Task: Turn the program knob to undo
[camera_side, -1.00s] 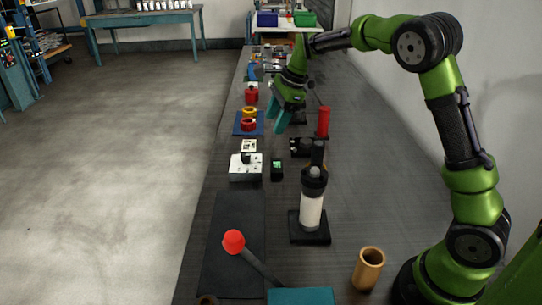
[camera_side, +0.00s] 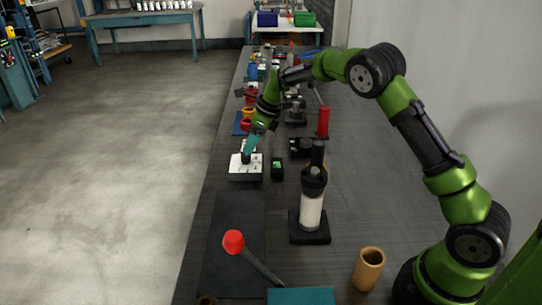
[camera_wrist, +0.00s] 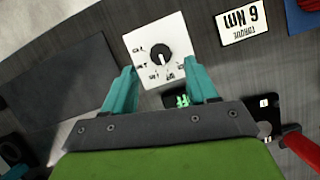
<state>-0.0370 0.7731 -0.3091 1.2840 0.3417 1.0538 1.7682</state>
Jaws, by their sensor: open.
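The program knob (camera_wrist: 160,59) is a black dial with a light pointer mark, set on a white box (camera_wrist: 174,28) with dark labels around it. The labels appear upside down and are too small to read surely in the wrist view. In the side view the white box (camera_side: 237,173) stands near the table's left edge with the knob (camera_side: 246,158) on top. My gripper (camera_wrist: 163,80) has teal fingers, open and empty, apart on either side below the knob in the wrist view. In the side view my gripper (camera_side: 249,148) is just above the knob; contact cannot be told.
A small black device with a green display (camera_side: 277,168) stands right of the box. A white cylinder on a black stand (camera_side: 311,210) and a red-headed mallet (camera_side: 234,242) are nearer the camera.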

